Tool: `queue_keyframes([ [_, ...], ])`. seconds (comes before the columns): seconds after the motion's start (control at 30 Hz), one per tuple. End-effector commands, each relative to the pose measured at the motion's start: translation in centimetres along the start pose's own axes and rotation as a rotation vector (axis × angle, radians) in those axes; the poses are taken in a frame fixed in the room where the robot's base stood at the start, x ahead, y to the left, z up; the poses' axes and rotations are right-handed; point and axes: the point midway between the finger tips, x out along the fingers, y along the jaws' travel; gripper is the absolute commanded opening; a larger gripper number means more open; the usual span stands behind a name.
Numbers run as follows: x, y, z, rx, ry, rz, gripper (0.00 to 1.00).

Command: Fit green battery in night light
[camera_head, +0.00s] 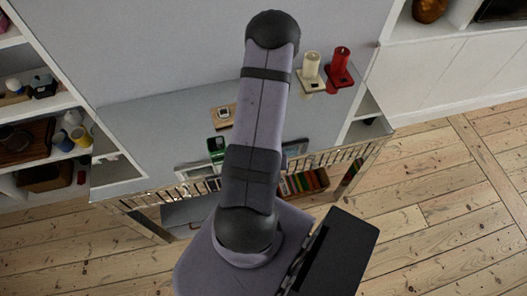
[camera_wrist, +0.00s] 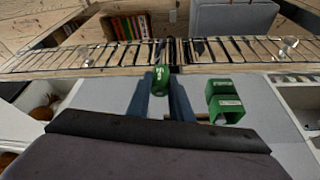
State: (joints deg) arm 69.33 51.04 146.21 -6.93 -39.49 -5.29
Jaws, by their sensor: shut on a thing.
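My gripper (camera_wrist: 160,85) is shut on a green battery (camera_wrist: 160,75) with pale markings, which stands up between its two blue-grey fingers in the wrist view. To its right is a green boxy thing in two parts (camera_wrist: 226,103) with white lettering and a pale round part at its lower end. It may be the night light; I cannot tell for sure. The battery is apart from it. In the head view a small green and dark thing (camera_head: 216,148) stands left of my arm, which hides the gripper's jaws and the battery there.
A cream cylinder (camera_head: 311,66) and a red cylinder (camera_head: 341,62) stand on square bases at the right of the grey surface (camera_head: 150,115). A small wooden board (camera_head: 223,118) lies left of my arm. A slatted rail (camera_head: 330,155) runs along the near edge.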

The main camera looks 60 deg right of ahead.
Motion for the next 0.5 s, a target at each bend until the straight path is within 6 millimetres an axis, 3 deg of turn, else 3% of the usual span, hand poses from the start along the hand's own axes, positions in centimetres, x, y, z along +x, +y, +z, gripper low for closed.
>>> queue_keyframes([
  [0.03, -0.8, 0.0, 0.4, 0.001, -0.007, 0.000, 0.00],
  [0.5, -1.6, 0.0, 3.5, 0.001, 0.000, 0.001, 0.00],
])
